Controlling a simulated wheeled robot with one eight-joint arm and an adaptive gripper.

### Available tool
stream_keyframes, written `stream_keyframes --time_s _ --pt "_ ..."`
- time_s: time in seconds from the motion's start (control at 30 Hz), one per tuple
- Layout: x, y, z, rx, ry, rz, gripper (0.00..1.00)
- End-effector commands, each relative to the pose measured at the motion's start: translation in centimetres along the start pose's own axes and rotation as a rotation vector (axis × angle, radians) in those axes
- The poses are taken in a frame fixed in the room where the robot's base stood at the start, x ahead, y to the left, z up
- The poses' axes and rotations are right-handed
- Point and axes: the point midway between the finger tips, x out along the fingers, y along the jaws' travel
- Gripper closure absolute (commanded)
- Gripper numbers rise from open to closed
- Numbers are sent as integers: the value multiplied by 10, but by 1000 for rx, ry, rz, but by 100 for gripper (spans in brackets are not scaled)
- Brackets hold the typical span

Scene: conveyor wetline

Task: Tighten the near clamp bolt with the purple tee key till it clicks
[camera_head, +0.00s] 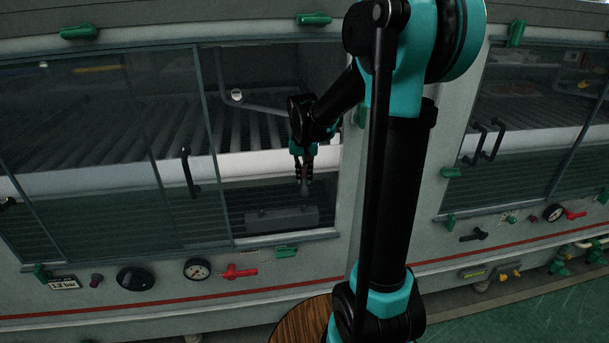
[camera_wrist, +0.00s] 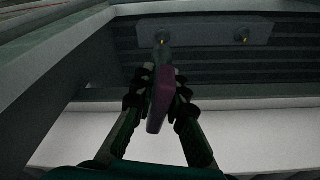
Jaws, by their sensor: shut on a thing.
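My gripper (camera_head: 303,166) reaches through the open window of the wet line machine and points down. In the wrist view its two fingers (camera_wrist: 157,100) are shut on the purple tee key (camera_wrist: 160,98). The key's shaft points at a yellowish bolt (camera_wrist: 163,39) on the left of a grey clamp block (camera_wrist: 205,30). I cannot tell whether the key tip is seated on that bolt or just above it. A second bolt (camera_wrist: 239,37) sits on the right of the block. In the head view the clamp block (camera_head: 283,220) is dim, below my gripper.
A white ledge (camera_head: 255,161) runs behind my gripper. The window frame (camera_head: 212,130) and a glass panel with a black handle (camera_head: 189,172) stand to the left. A gauge (camera_head: 197,269) and a red valve (camera_head: 238,272) are below.

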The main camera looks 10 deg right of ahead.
Motion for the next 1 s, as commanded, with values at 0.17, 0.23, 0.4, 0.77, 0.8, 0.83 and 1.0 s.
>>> stream_keyframes --time_s 0.17,0.23,0.4,0.77,0.8,0.83,1.0 --pt "16 0 2 0 0 0 100" --pt "22 0 3 0 0 0 100" --pt "36 0 5 0 0 0 100" --pt "49 0 7 0 0 0 100" --pt "50 0 7 0 0 0 100" --pt "50 0 7 0 0 0 100" --pt "50 0 7 0 0 0 100"
